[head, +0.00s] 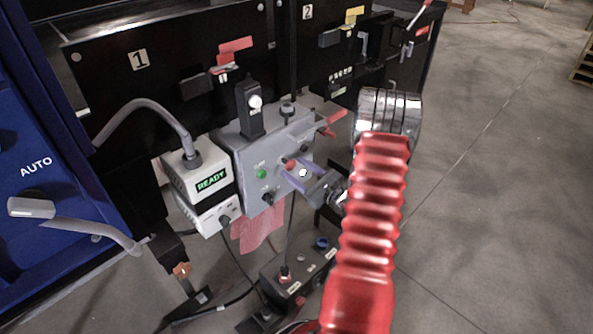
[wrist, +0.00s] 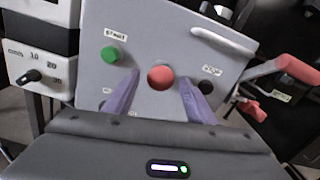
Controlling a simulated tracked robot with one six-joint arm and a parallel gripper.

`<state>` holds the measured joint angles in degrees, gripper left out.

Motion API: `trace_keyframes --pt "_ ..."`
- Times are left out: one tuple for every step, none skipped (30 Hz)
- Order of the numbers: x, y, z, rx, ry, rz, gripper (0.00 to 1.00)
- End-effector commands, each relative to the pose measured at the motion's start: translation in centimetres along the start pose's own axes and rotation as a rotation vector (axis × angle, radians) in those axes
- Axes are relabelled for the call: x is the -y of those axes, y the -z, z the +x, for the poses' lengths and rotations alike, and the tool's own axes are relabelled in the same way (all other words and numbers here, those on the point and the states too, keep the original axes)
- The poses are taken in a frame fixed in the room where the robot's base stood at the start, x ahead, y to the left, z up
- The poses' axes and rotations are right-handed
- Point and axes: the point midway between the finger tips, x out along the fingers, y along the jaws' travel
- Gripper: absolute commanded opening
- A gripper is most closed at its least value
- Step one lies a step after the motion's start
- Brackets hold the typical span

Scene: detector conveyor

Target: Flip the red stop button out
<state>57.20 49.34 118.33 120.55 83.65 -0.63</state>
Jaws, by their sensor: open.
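The red stop button (wrist: 161,77) is a round knob on the sloping grey face of the control box (wrist: 225,62). In the head view the red button (head: 289,163) is partly crowded by my purple fingers. My gripper (wrist: 159,80) is open. Its two purple fingers stand to the left and right of the red button in the wrist view, with visible gaps on both sides. I cannot tell how deep the fingertips reach or whether they touch the panel. In the head view my gripper (head: 283,167) is at the box's front face.
A green button (wrist: 110,54) sits left of the red one, a black knob (wrist: 207,88) right. A red-tipped lever (wrist: 295,68) juts out at right. A white box reading READY (head: 210,181) stands left. A pedestal with buttons (head: 297,272) is below. Open floor lies right.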

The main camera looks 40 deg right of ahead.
Motion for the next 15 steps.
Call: trace_keyframes --pt "0.1 0.0 -0.2 0.000 0.001 0.000 0.51" --pt "0.1 0.0 -0.4 -0.001 0.002 0.000 0.51" --pt "0.1 0.0 -0.7 -0.001 0.003 0.000 0.51" --pt "0.1 0.0 -0.9 -0.001 0.003 0.000 0.51" --pt "0.1 0.0 -1.2 -0.001 0.003 0.000 0.51" --pt "0.1 0.1 -1.7 -0.002 0.003 0.001 0.51" --pt "0.1 0.1 -2.1 -0.002 0.003 0.002 0.51" --pt "0.1 0.1 -2.6 -0.002 0.004 0.002 0.51" --pt "0.1 0.0 -3.1 -0.001 0.004 0.002 0.51" --pt "0.1 0.1 -3.6 -0.001 0.004 0.001 0.51" --pt "0.1 0.1 -4.1 -0.001 0.004 0.001 0.51" --pt "0.1 0.1 -4.7 -0.002 0.004 0.001 0.51" --pt "0.1 0.1 -5.2 -0.002 0.004 0.001 0.51" --pt "0.1 0.1 -5.7 -0.002 0.004 0.001 0.51" --pt "0.1 0.1 -6.3 -0.002 0.004 0.001 0.51"
